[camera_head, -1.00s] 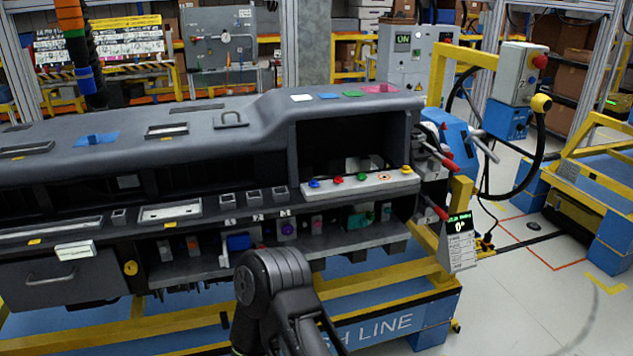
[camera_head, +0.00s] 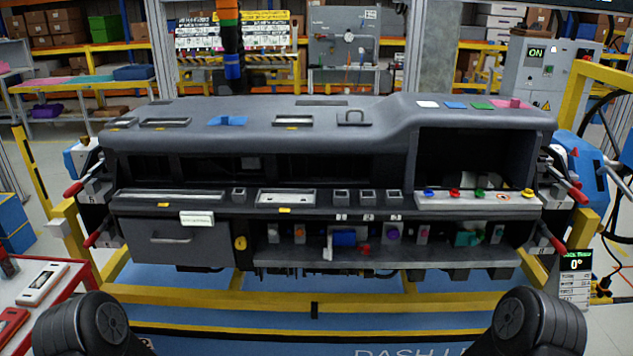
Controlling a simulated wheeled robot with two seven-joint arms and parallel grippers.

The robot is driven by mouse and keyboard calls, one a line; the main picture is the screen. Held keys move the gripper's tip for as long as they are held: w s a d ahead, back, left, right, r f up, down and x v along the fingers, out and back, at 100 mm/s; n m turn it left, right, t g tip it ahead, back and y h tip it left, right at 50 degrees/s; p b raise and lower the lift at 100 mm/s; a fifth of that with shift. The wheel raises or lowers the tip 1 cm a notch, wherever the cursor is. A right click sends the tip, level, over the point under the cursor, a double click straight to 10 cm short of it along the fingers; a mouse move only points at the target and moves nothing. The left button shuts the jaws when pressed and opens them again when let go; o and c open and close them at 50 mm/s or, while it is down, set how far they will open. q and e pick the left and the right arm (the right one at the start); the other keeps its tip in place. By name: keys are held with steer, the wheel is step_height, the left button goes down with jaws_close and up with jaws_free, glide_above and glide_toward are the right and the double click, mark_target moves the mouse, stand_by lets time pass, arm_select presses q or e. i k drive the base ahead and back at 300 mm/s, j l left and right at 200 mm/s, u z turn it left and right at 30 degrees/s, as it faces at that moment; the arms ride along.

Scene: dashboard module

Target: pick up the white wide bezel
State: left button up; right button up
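A flat white rectangular piece (camera_head: 42,284) with a dark slot lies on a red-edged table at the lower left; it looks like the white wide bezel. Another, red piece (camera_head: 10,326) lies in front of it, cut by the picture's edge. The dashboard module (camera_head: 300,143) stands in the middle, with rectangular openings and light panels in its front. Only black rounded links of my two arms show, at the bottom left and bottom right. Neither gripper is in view, and nothing is seen held.
The red-edged table (camera_head: 66,294) sits left of the dashboard's yellow and blue stand (camera_head: 300,309). Red-handled clamps (camera_head: 92,190) stick out at both ends of the dashboard. A small display (camera_head: 575,262) hangs at the right. Shelves and a grey cabinet (camera_head: 540,75) stand behind.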

mark_target(34, 293)
steer(key=u, duration=1.55)
